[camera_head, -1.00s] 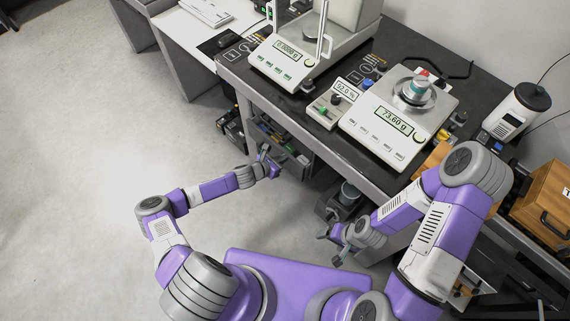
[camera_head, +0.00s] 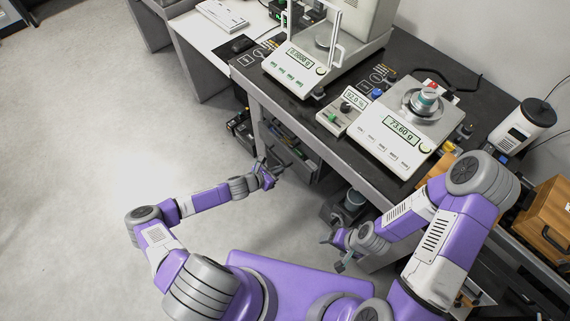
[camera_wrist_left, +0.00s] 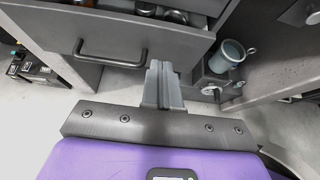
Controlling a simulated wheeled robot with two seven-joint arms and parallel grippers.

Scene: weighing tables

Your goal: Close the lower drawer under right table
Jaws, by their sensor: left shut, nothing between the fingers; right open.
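A grey drawer (camera_wrist_left: 60,33) stands open under the table, with a dark bar handle (camera_wrist_left: 112,58) on its front. Small items lie inside it in the left wrist view, and the open drawer also shows in the head view (camera_head: 298,158). I cannot tell for sure that it is the lower one. My left gripper (camera_head: 275,170) is shut and empty, close to the drawer front. In the left wrist view its fingers (camera_wrist_left: 163,85) are together, just right of the handle; contact is unclear. My right gripper (camera_head: 338,250) is open and empty, away from the drawer.
A blue-grey mug (camera_wrist_left: 226,57) stands right of the drawer in a low holder. The right table (camera_head: 330,150) carries two balances (camera_head: 402,128) above the drawers. Dark boxes (camera_head: 240,130) stand left of the drawer. The floor to the left is clear.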

